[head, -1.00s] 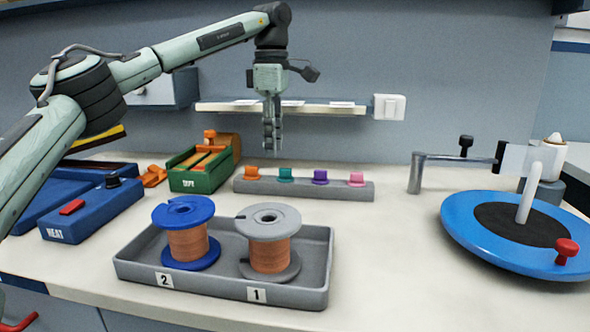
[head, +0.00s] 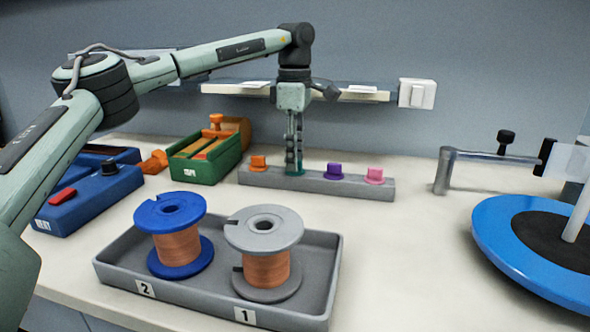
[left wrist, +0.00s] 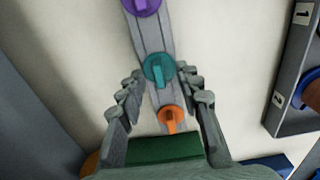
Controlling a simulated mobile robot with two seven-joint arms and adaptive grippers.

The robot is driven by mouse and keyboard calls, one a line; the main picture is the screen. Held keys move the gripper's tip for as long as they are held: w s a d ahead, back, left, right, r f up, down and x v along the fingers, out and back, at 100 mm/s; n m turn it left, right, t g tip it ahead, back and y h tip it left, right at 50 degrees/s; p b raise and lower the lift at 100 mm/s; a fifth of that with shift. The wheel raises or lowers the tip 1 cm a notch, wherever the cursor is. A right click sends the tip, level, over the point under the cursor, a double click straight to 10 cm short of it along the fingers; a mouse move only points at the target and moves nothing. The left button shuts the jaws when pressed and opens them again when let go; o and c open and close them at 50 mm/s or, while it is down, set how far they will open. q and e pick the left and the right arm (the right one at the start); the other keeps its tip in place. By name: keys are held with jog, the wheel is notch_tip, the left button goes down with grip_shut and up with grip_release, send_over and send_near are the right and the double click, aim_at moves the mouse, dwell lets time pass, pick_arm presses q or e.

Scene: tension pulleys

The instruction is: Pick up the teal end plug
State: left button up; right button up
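The teal end plug (head: 295,173) stands in the grey strip holder (head: 352,188), between the orange plug (head: 258,162) and the purple plug (head: 333,171). The pink plug (head: 374,175) is at the strip's right end. My left gripper (head: 294,166) points straight down at the teal plug and largely hides it in the head view. In the left wrist view my left gripper (left wrist: 161,72) is open, and the teal plug (left wrist: 158,68) shows between its fingertips with a gap on each side. The orange plug (left wrist: 171,119) shows nearer the palm. My right gripper is not in view.
A grey tray (head: 325,270) with a blue spool (head: 170,216) and a grey spool (head: 264,230) lies in front. A blue turntable (head: 500,255) is at the right. A shelf (head: 235,89) is on the wall behind.

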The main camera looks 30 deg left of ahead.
pick_arm(q)
jog(key=shift+f, duration=0.2)
grip_shut()
jog(key=shift+r, duration=0.1)
